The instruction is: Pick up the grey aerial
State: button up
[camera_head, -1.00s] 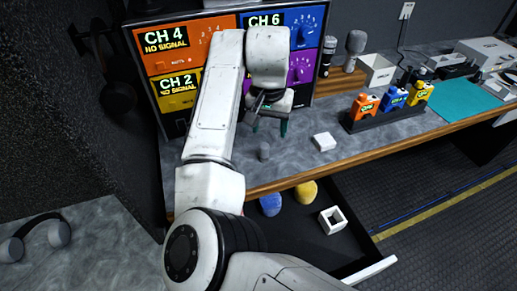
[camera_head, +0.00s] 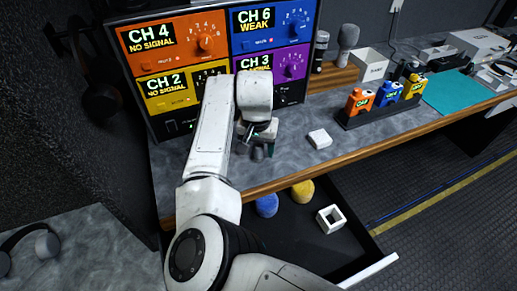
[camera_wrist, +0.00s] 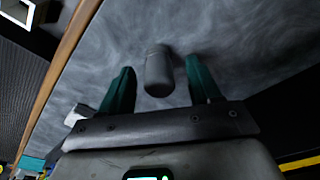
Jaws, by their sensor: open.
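The grey aerial appears to be the short grey cylinder with a rounded end on the grey worktop. In the head view the aerial (camera_head: 258,152) is partly hidden by my gripper (camera_head: 260,143), which is low over the worktop in front of the channel panel. In the wrist view the aerial (camera_wrist: 158,72) lies between the two green fingertips of my gripper (camera_wrist: 160,68). The fingers are open, with a gap showing on each side of it. I see no contact.
A white block (camera_head: 319,138) lies right of my gripper. A rack of orange, blue and yellow bottles (camera_head: 385,108) stands farther right. The channel panel (camera_head: 215,60) rises behind. Below the worktop edge, an open drawer (camera_head: 290,240) holds blue and yellow pieces and a white square frame.

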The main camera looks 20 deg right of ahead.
jog(key=shift+d+f, duration=0.1)
jog(key=shift+f, duration=0.75)
jog(key=c, duration=1.1)
